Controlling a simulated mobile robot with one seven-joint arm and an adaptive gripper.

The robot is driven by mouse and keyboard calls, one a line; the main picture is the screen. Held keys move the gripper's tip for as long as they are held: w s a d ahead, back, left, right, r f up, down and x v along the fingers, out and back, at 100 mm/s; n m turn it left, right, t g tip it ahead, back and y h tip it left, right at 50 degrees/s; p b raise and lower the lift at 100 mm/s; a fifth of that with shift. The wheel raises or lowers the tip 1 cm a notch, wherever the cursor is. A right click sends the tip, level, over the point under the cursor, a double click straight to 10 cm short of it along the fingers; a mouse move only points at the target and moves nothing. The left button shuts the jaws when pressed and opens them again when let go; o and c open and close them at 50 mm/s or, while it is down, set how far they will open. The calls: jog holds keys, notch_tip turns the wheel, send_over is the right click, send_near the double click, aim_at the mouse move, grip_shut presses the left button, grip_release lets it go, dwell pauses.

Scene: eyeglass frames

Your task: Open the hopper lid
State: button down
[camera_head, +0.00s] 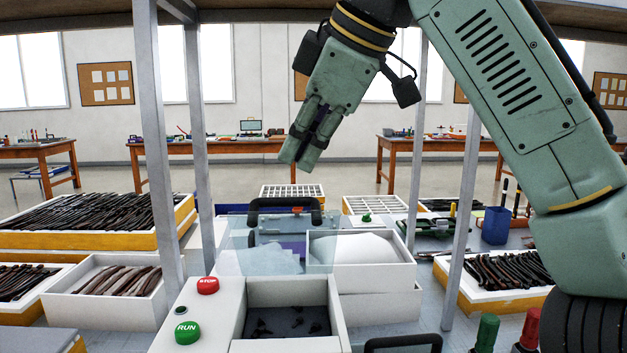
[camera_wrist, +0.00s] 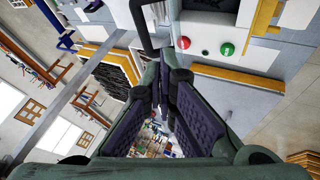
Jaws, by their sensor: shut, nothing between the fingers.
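A clear bluish panel (camera_head: 245,252) with a black bar handle (camera_head: 285,203) stands behind the white machine; it seems to be the hopper lid, but I cannot tell whether it is shut or raised. In front of it is an open-topped box (camera_head: 338,308) with small dark pieces on its floor. A second black handle (camera_head: 402,341) shows at the bottom edge. My gripper (camera_head: 297,161) is shut and empty, above and behind the bar handle, apart from it. In the wrist view its fingers (camera_wrist: 167,62) point toward the machine, near a black handle (camera_wrist: 143,22).
A red STOP button (camera_head: 207,285) and green RUN button (camera_head: 187,332) sit on the machine's left. Grey uprights (camera_head: 163,150) stand on both sides. Trays of eyeglass parts (camera_head: 80,214) lie left and right. A blue cup (camera_head: 496,226) stands at right.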

send_over(286, 233)
jog(key=a, duration=0.1)
jog(key=f, duration=0.7)
jog(key=shift+w+f, duration=0.25)
jog(key=shift+w, duration=0.05)
jog(key=shift+w+r, duration=0.2)
jog(key=shift+w+p, duration=0.35)
jog(key=shift+p, duration=0.25)
